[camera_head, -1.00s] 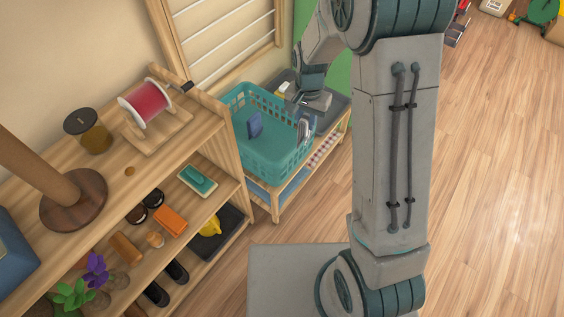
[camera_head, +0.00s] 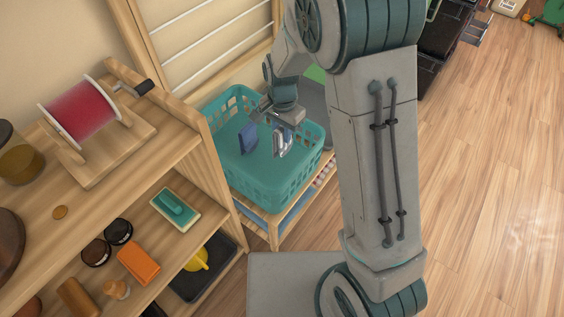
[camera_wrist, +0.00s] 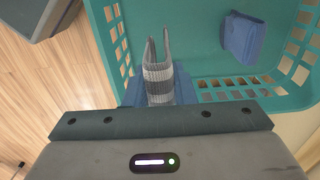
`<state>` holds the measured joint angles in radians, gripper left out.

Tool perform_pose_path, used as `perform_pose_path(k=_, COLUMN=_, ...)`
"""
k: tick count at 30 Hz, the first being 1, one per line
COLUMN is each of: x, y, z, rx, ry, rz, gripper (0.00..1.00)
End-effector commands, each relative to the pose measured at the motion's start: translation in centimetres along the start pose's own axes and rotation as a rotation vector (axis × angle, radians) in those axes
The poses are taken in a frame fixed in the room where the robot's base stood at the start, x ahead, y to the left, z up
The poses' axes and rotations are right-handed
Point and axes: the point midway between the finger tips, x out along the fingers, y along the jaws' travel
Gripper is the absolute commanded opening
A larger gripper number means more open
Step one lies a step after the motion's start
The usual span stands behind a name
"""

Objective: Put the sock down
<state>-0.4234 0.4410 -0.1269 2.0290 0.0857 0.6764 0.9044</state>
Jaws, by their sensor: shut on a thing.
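My gripper (camera_head: 284,127) is shut on a grey-and-white striped sock (camera_head: 282,146), which hangs from the jaws. The sock also shows in the wrist view (camera_wrist: 157,78), pointing away from the gripper body. My gripper is over the teal basket (camera_head: 262,183), near its right part, and the sock hangs within the basket's outline. I cannot tell whether the sock touches the basket. The fingertips are mostly hidden in the wrist view.
A folded blue cloth (camera_head: 248,138) is in the basket, left of the sock; it also shows in the wrist view (camera_wrist: 243,38). The basket stands on a low wooden rack (camera_head: 273,236). A wooden shelf (camera_head: 189,143) with a red spool (camera_head: 80,110) stands close on the left.

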Motion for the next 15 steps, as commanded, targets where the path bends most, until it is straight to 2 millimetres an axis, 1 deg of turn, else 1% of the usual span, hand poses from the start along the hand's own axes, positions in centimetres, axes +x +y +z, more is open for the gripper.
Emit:
perform_pose_path(k=6, x=4.0, y=0.1, z=0.0, rx=0.000, ry=-0.001, rz=0.003, gripper=0.02)
perform_pose_path(k=9, x=5.6, y=0.1, z=0.0, rx=0.001, ry=-0.001, rz=0.002, gripper=0.02)
perform_pose_path(k=13, x=6.7, y=0.0, z=0.0, rx=0.001, ry=0.000, rz=0.001, gripper=0.02)
perform_pose_path(k=15, x=7.5, y=0.1, z=0.0, rx=0.001, ry=-0.001, rz=0.002, gripper=0.02)
